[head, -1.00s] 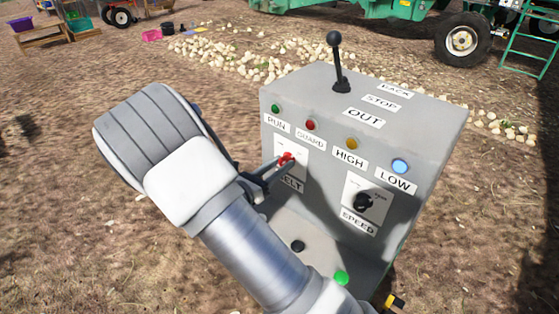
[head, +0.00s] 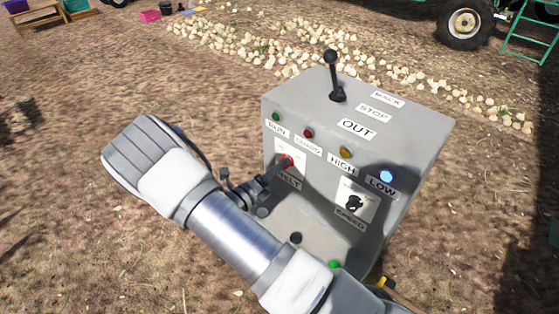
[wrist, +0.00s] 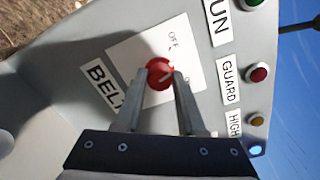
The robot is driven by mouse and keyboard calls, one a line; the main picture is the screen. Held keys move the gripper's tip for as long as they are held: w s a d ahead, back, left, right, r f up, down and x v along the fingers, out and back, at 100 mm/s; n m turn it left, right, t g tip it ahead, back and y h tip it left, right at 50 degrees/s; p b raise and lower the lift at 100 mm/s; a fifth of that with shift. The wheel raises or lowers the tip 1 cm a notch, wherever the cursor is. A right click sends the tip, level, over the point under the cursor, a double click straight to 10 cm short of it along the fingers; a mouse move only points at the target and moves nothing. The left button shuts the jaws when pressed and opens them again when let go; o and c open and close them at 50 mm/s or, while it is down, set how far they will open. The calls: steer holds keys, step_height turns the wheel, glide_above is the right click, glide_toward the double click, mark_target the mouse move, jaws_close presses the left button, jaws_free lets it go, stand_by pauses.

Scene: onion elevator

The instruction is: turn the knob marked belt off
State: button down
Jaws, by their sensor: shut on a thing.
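The grey control box (head: 395,135) stands on the ground in front of me. On its front is the red belt knob (head: 287,161) on a white plate above the BELT label (head: 289,181). In the wrist view the red knob (wrist: 159,73) sits between my two fingertips, with a pale pointer line on its face and the word OFF (wrist: 174,42) on the plate (wrist: 130,50). My gripper (wrist: 160,82) is shut on the knob. In the head view my gripper (head: 277,170) reaches it from the left; my arm hides part of the box.
The black speed knob (head: 355,203) is to the right on the same face. A black lever (head: 333,75) rises from the box top. A lit blue lamp (head: 386,176) is above LOW. Black (head: 296,238) and green (head: 334,264) buttons sit on the lower ledge.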

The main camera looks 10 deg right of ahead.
steer(key=n+p, duration=0.2)
steer(key=n, duration=0.3)
steer(key=shift+n, duration=0.3)
steer(key=shift+p, duration=0.3)
steer(key=c, duration=0.5)
jaws_free()
steer(key=b+v, duration=0.3)
steer(key=v, duration=1.4)
steer(key=shift+a, duration=0.15)
steer(key=shift+s, duration=0.1)
